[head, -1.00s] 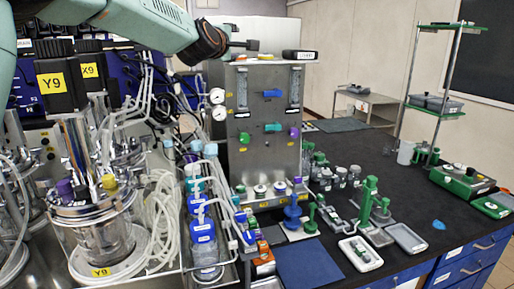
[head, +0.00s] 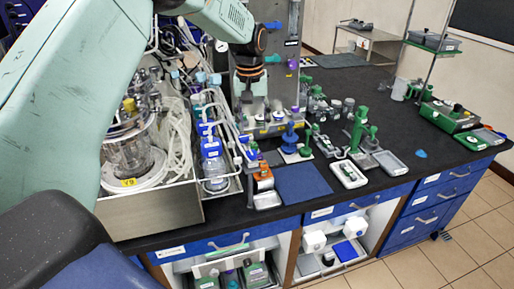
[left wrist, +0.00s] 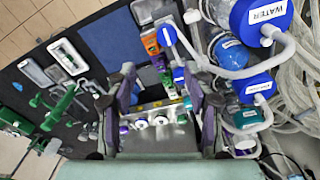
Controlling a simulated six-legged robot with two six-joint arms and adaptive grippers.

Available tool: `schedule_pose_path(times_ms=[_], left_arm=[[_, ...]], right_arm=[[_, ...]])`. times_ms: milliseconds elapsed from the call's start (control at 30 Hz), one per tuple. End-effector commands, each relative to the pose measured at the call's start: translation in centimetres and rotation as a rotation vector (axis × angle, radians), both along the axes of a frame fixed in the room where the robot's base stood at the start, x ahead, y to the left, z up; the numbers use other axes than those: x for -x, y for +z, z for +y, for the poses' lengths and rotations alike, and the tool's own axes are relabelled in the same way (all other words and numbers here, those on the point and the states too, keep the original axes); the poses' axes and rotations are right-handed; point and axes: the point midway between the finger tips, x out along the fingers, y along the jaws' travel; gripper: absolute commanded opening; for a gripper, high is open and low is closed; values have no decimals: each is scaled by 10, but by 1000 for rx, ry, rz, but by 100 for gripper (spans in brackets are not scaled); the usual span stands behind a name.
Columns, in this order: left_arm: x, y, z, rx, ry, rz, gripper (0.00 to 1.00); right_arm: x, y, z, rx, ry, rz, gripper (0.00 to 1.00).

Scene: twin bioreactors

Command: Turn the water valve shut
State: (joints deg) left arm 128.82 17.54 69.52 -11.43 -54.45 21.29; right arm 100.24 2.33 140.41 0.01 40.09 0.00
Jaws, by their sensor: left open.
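On the steel panel (head: 283,85), a blue valve handle (head: 272,25) and a purple one (head: 292,64) show in the head view. I cannot read which valve is for water. A blue cap with a WATER label (left wrist: 265,12) is at the upper right of the left wrist view. My left gripper (head: 246,100) hangs pointing down in front of the panel's left part, hiding some of it. In the left wrist view my left gripper (left wrist: 158,75) has its fingers apart, with nothing between them. A row of small knobs (left wrist: 160,121) lies beyond the fingers.
Blue-capped bottles (head: 210,150) and tubing stand left of the gripper, beside a glass vessel (head: 128,150). Green stands (head: 360,128) and a white tray (head: 348,174) are to the right. A dark blue mat (head: 303,183) lies bare at the bench's front.

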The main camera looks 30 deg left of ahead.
Motion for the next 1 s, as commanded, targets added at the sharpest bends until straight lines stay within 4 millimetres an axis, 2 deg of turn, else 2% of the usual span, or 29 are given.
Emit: schedule_pose_path(times_ms=[133, 267, 633, 800, 1000], left_arm=[[13, -9, 5, -13, -38, 75, 52], [13, -22, 7, -13, -38, 83, 52], [11, -75, 8, -12, -35, 77, 52], [12, -84, 7, -12, -37, 76, 52], [13, -85, 6, -12, -37, 74, 52]], right_arm=[[-1, 2, 0, 0, 1, -2, 40], [-1, 3, 0, 0, 1, -2, 40], [-1, 11, 0, 0, 1, -1, 40], [0, 12, 0, 0, 1, -1, 40], [0, 12, 0, 0, 1, -1, 40]])
